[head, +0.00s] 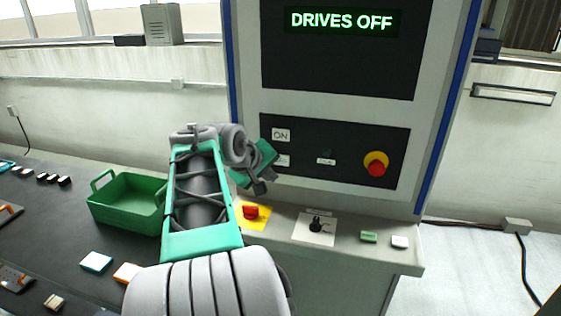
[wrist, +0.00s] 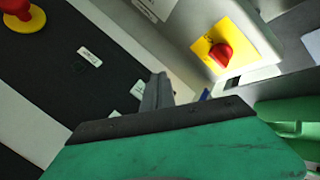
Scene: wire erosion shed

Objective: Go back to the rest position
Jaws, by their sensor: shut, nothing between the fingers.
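My arm reaches forward over the left part of the machine's front, with my gripper (head: 262,187) just in front of the black control panel (head: 340,160). In the wrist view the fingers of my gripper (wrist: 157,92) are together, with nothing between them. My arm and gripper hide part of the panel's left side. The screen (head: 341,45) reads DRIVES OFF in green.
Below the panel, a ledge bears a red rotary switch on a yellow plate (head: 251,212), a black knob on a white plate (head: 316,226), a green block (head: 369,237) and a white block (head: 400,242). A green bin (head: 125,202) stands on the dark bench at left. Floor at right is mostly clear.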

